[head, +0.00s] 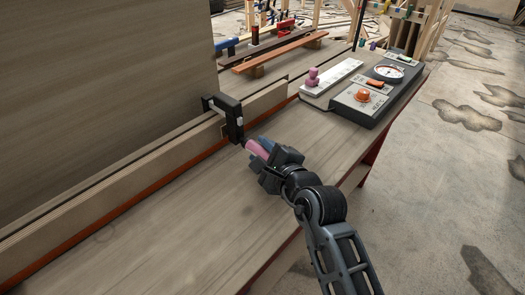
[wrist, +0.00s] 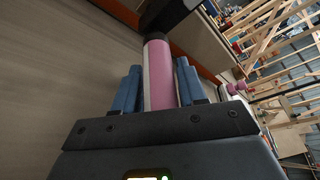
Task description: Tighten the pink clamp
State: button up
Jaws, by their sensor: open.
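The pink clamp has a black frame (head: 233,122) that grips the top edge of the long wooden strip. Its pink handle (head: 258,148) points toward my arm. My gripper (head: 266,150) is at the handle, with its fingers on both sides of it. In the wrist view, the pink handle (wrist: 160,72) runs between the two blue fingers of my gripper (wrist: 158,85). The fingers stand apart, with a visible gap on the left side; the right finger is very close to the handle, and I cannot tell if it touches. The handle's near end is hidden behind the gripper body.
A long wooden strip (head: 130,180) runs along a tall panel (head: 90,90) on the bench. A control box (head: 375,95) with a dial and orange knob, and a white plate (head: 331,80) with a pink knob, sit at the back right. The bench (head: 170,225) is clear in front.

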jog(key=c, duration=0.7)
jog(key=shift+r+p, duration=0.1)
jog(key=shift+p, duration=0.35)
